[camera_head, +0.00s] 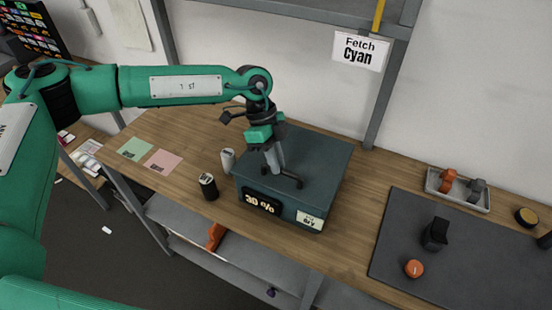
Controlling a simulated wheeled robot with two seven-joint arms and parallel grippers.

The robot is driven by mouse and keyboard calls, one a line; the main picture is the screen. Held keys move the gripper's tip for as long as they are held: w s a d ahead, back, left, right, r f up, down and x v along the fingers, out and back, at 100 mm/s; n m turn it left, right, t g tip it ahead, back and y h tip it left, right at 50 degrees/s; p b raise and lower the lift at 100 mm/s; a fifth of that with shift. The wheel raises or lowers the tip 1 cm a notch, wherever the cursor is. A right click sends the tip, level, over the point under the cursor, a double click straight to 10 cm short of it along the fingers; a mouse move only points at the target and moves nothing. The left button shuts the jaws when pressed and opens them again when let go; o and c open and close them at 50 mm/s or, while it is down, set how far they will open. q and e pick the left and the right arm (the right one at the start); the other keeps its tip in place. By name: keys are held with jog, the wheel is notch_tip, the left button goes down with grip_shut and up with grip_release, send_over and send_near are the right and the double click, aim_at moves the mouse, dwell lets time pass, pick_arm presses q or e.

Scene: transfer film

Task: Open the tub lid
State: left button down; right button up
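The tub is a dark teal box (280,212) on the wooden bench, with a "30 %" display and a "DRY" label on its front. Its flat lid (325,152) lies on top and looks closed. A dark bar-like handle (291,181) shows near the lid's front. My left gripper (273,168) points down over the front left of the lid, with its grey fingers at or close to the handle. I cannot tell whether the fingers are closed or touch the handle. My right gripper is not in view.
A dark canister (208,187) and a pale one (227,160) stand left of the tub. A dark mat (400,236) at right carries an orange round item (414,268) and a black item (435,234). A grey tray (430,187) stands behind. A shelf post rises behind the tub.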

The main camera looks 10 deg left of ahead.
pick_arm(q)
jog(key=shift+w+d+r+g+p, duration=0.1)
jog(key=shift+w+r+g+p, duration=0.1)
jog(key=shift+r, duration=0.2)
jog(key=shift+w+r+g+p, duration=0.1)
jog(key=shift+r+p, duration=0.1)
jog(key=shift+r, duration=0.15)
jog(key=w+d+r+n+g+y+p, duration=0.1)
jog(key=w+d+r+g+p, duration=0.1)
jog(key=w+r+g, duration=0.4)
jog(key=shift+w+d+r+n+p, duration=0.25)
jog(key=shift+w+r+p, duration=0.4)
jog(key=shift+r, duration=0.95)
